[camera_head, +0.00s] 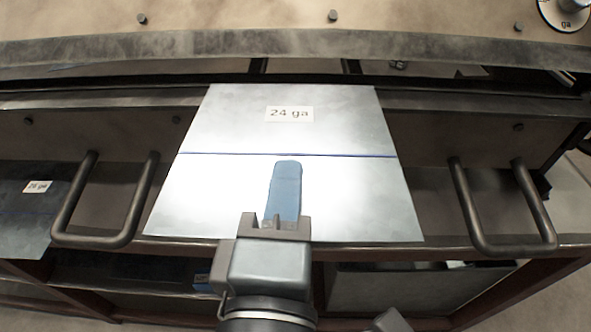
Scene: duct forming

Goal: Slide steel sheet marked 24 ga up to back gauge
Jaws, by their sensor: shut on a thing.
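The bright steel sheet (340,195) marked 24 ga lies flat across the machine's bed at the middle of the view. Its white label (289,113) sits near the far edge, and a blue line crosses it below the label. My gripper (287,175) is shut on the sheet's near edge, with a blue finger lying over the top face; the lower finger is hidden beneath. The sheet's far edge reaches the dark gap under the upper beam (200,45). I cannot make out the back gauge or whether the sheet touches it.
Bar handles stand left (68,205) and right (465,205) of the sheet, apart from it. A darker sheet (22,215) with its own label lies on the left. A dial (568,8) marked ga is at the top right. A shelf (130,285) runs below.

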